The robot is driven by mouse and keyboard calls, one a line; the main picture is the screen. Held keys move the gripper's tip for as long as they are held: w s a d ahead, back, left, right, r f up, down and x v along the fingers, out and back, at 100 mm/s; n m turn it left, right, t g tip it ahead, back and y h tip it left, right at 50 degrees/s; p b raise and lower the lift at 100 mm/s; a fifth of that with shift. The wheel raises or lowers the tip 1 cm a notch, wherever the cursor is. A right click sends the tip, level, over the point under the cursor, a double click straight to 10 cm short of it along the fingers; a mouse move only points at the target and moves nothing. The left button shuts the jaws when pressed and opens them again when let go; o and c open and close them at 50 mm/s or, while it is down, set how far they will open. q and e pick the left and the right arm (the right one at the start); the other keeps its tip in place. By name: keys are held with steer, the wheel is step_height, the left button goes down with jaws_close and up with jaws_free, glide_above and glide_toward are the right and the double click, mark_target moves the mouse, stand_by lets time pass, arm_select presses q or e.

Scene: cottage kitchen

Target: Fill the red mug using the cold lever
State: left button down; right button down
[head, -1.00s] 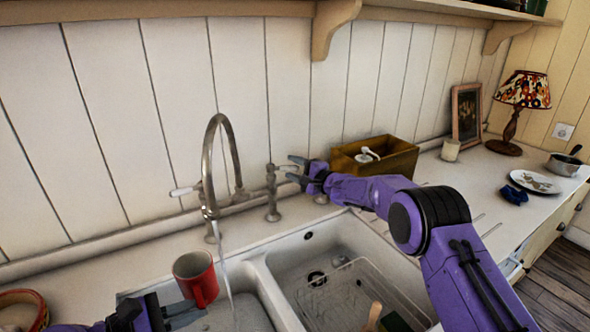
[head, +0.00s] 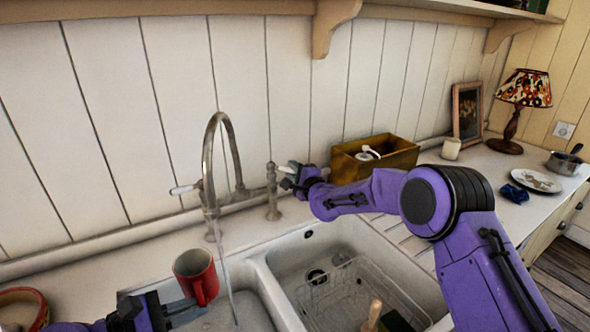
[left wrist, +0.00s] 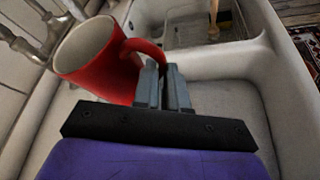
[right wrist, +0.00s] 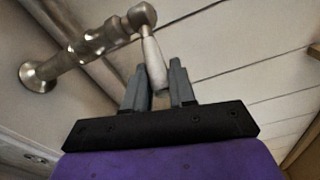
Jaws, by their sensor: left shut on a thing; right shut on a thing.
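The red mug (head: 196,275) is held over the left part of the sink, mouth up and slightly tilted. My left gripper (head: 194,307) is shut on its handle, as the left wrist view (left wrist: 165,75) also shows. The mug's pale inside (left wrist: 88,42) shows no visible water. A water stream (head: 228,275) falls from the curved spout (head: 209,150), seeming to pass just right of the mug. My right gripper (head: 289,178) is shut on the pale handle of the right tap lever (right wrist: 153,62). A second white lever (head: 184,190) is at the left. No hot or cold marking is readable.
The right basin (head: 290,250) holds a wire rack (head: 345,285) with a wooden-handled tool. A brown box (head: 400,155) stands on the counter behind my right arm. A brown-red bowl (head: 20,310) sits at the front left.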

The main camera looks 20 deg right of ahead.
steer(key=shift+s+a+r+m+h, duration=0.1)
steer(key=shift+s+a+m+h, duration=0.2)
steer(key=shift+m+h, duration=0.5)
steer(key=shift+s+a+r+m+h, duration=0.1)
steer(key=shift+s+a+m+h, duration=0.25)
steer(key=shift+h, duration=0.8)
steer(key=shift+s+a+m+h, duration=0.2)
steer(key=shift+m+h, duration=0.55)
steer(key=shift+h, duration=0.2)
steer(key=c, duration=1)
jaws_free()
steer(key=shift+f, duration=0.1)
steer(key=shift+o, duration=0.2)
steer(key=shift+s, duration=0.15)
steer(key=s+a, duration=0.2)
steer(key=s, duration=0.9)
steer(key=shift+s+a+r, duration=0.2)
steer(key=shift+s, duration=0.05)
